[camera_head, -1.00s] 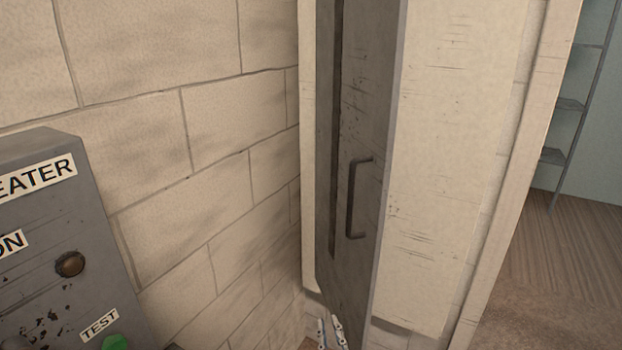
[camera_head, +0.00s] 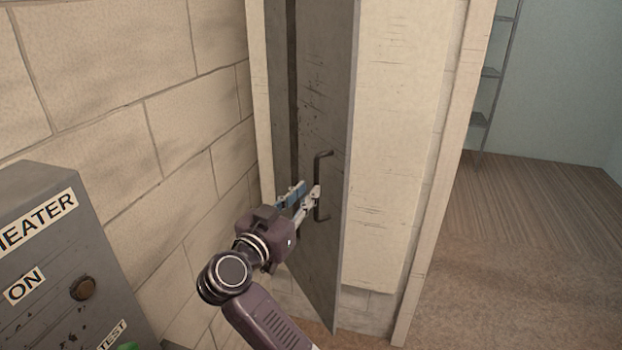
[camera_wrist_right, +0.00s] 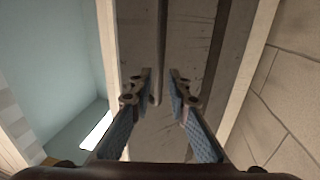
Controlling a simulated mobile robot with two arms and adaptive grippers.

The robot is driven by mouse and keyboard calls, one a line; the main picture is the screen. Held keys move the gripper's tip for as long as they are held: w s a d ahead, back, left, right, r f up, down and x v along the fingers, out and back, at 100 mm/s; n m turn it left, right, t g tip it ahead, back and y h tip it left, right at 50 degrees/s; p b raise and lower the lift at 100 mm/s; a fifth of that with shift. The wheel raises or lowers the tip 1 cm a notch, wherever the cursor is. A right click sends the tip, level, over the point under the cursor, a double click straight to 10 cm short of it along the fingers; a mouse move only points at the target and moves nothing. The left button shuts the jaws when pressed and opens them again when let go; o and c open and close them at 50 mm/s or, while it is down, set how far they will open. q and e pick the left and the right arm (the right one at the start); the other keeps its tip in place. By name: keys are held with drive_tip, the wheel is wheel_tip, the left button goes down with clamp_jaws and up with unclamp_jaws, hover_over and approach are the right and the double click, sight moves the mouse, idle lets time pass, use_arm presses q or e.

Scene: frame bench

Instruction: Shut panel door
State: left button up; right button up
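The grey metal panel door (camera_head: 325,100) stands open, its edge swung out from the pale wall. A dark bar handle (camera_head: 318,188) is fixed upright on its face. My right gripper (camera_head: 304,190) is at the handle, with its fingers apart. In the right wrist view the door (camera_wrist_right: 200,45) fills the middle. The handle (camera_wrist_right: 158,50) runs between the open fingertips of my right gripper (camera_wrist_right: 160,75), closer to the left finger. I cannot tell whether a finger touches it. My left gripper is out of view.
A grey heater control box (camera_head: 45,260) with ON and TEST labels stands at lower left. A block wall (camera_head: 120,80) runs along the left side of the door. Open floor (camera_head: 530,240) lies to the right, with a shelf rack (camera_head: 490,75) behind.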

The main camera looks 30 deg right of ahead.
drive_tip(key=p+x, duration=0.1)
drive_tip(key=x, duration=0.4)
drive_tip(key=shift+w+d, duration=0.15)
drive_tip(key=shift+d, duration=0.2)
clamp_jaws()
